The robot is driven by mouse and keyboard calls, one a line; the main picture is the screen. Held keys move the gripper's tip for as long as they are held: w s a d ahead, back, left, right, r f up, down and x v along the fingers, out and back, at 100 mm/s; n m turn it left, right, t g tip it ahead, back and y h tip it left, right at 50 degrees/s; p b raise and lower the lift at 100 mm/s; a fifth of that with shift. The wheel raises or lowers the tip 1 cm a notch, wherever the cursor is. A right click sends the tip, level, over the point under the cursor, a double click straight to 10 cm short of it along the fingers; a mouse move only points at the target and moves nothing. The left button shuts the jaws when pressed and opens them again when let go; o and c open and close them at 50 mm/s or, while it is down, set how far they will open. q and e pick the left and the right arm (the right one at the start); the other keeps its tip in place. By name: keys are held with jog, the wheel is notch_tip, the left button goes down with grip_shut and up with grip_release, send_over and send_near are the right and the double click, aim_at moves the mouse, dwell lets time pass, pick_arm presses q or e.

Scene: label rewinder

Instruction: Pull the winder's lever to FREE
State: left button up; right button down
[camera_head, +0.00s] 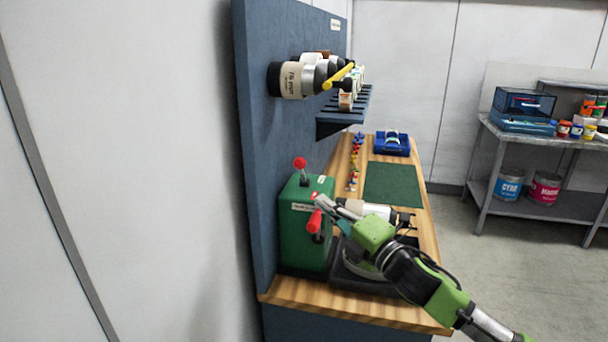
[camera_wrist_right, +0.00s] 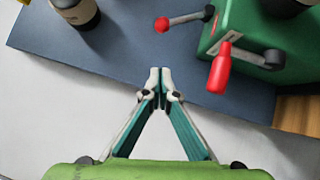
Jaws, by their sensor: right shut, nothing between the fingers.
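The winder is a green box (camera_head: 296,248) at the left end of the bench, also in the right wrist view (camera_wrist_right: 262,22). A lever with a red ball knob (camera_head: 299,163) stands up on its top; the knob (camera_wrist_right: 162,24) and its grey rod also show in the wrist view. A crank with a red grip (camera_head: 314,221) sits on the front face, and its grip (camera_wrist_right: 220,68) hangs right of my fingertips in the wrist view. My right gripper (camera_head: 318,200) is shut and empty; its tips (camera_wrist_right: 160,74) appear apart from knob and grip.
A blue panel (camera_head: 262,120) rises behind the winder and carries rolls and a slotted shelf (camera_head: 346,117). A black tray (camera_head: 350,283) lies under my right arm. A green mat (camera_head: 393,184) and blue box (camera_head: 392,144) are farther along the bench.

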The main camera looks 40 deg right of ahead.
aim_at(302, 173)
jog(key=w+d+r+p, duration=0.2)
jog(key=w+p, duration=0.2)
jog(key=w, duration=0.8)
jog(key=shift+d+p, duration=0.15)
jog(key=shift+p, duration=0.15)
jog(key=shift+r, duration=0.1)
